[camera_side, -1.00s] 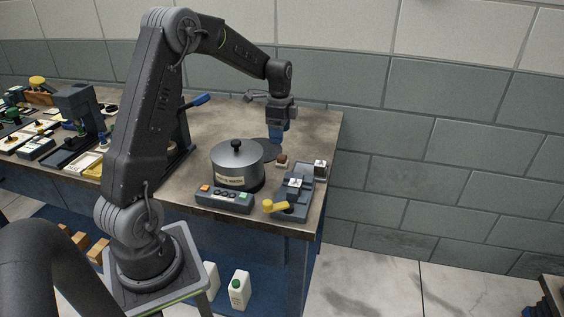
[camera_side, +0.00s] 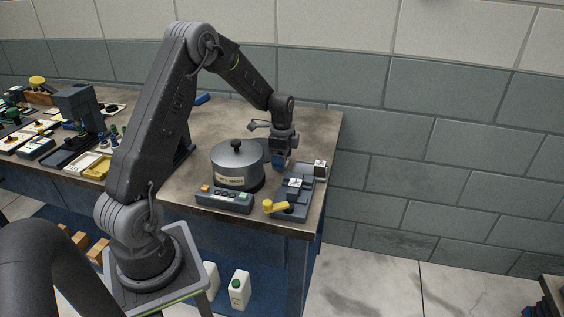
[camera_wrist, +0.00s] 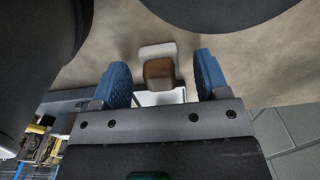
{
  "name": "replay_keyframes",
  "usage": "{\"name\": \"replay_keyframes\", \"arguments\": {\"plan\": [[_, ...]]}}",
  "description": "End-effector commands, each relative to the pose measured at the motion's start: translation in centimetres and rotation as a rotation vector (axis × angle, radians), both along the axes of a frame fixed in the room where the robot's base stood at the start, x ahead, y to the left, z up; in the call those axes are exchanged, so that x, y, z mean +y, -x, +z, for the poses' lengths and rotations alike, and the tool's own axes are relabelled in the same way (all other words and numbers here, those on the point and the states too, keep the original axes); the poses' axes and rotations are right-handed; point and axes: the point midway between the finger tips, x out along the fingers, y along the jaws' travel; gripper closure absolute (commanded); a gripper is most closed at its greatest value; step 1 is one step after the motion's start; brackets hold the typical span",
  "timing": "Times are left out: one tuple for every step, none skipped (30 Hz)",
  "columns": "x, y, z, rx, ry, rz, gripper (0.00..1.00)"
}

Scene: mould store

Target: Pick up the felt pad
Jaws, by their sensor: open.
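A small brown block, which looks to be the felt pad (camera_wrist: 158,69), sits on a white base (camera_wrist: 156,49) in the wrist view. My gripper (camera_wrist: 163,75) is open, with one blue finger on each side of the brown block and a gap to both. In the side view my gripper (camera_side: 279,164) points down just right of the pot, low over the bench. It hides the brown block there. I cannot tell how far the fingertips are above the bench.
A dark lidded pot (camera_side: 236,165) stands close left of my gripper. A control box (camera_side: 224,199) and a grey fixture with a yellow handle (camera_side: 291,205) are in front.

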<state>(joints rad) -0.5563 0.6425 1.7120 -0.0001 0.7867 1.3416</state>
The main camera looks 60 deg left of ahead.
Motion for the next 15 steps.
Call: {"name": "replay_keyframes", "arguments": {"plan": [[0.00,0.00,0.02,0.000,0.000,0.000,0.34],[0.00,0.00,0.02,0.000,0.000,0.000,0.37],[0.00,0.00,0.03,0.000,0.000,0.000,0.41],[0.01,0.01,0.03,0.000,0.000,0.000,0.43],[0.01,0.01,0.04,0.000,0.000,0.000,0.46],[0.01,0.01,0.04,0.000,0.000,0.000,0.50],[0.01,0.00,0.04,0.000,0.000,0.000,0.53],[0.01,0.01,0.04,0.000,0.000,0.000,0.56],[0.01,0.00,0.05,0.000,0.000,0.000,0.60],[0.01,0.00,0.05,0.000,0.000,0.000,0.63],[0.01,-0.01,0.05,0.000,0.000,0.000,0.65],[0.01,-0.01,0.05,0.000,0.000,0.000,0.69],[0.01,0.00,0.05,0.000,0.000,0.000,0.72],[0.01,0.00,0.05,0.000,0.000,0.000,0.75],[0.01,-0.01,0.05,0.000,0.000,0.000,0.79]]}}
